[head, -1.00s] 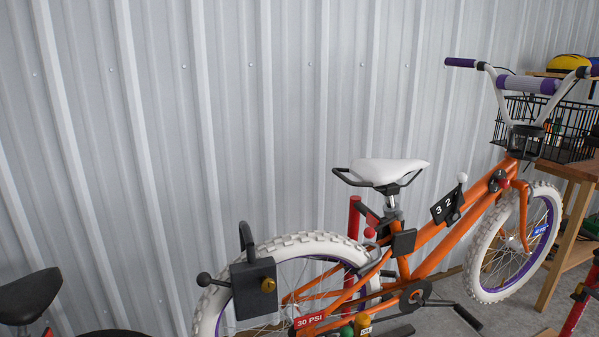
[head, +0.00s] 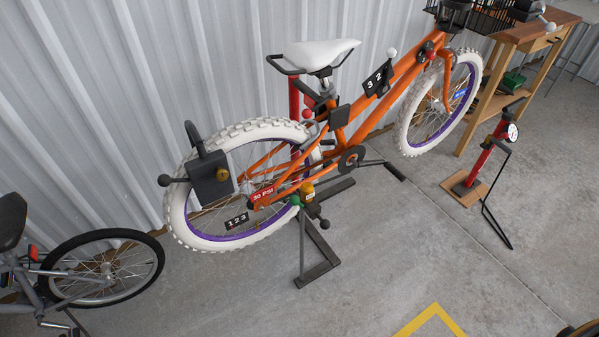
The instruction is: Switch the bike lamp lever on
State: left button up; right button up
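An orange bike (head: 355,118) with white tyres and a white saddle (head: 318,54) stands upright along the wall. A black lamp-like part (head: 453,14) sits at its front, cut by the top edge. A dark round part with a red knob (head: 428,50) is on the head of the frame. A black plate marked 3 2 (head: 378,80) is on the frame, with a white ball-ended lever (head: 391,54) beside it. I cannot tell which part is the lamp lever. The handlebar is out of view. Neither of my grippers is in view.
A black padlock-like box (head: 211,176) hangs by the rear wheel. A black stand (head: 318,255) is under that wheel. A grey bike (head: 75,275) is at the left, a red floor pump (head: 485,160) and wooden bench (head: 500,60) at the right.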

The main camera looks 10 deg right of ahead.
aim_at(549, 27)
jog(key=z, duration=1.65)
jog(key=i+l, duration=0.15)
jog(key=i, duration=0.45)
jog(key=i+l, duration=0.15)
jog(key=i, duration=0.4)
jog(key=z, duration=0.05)
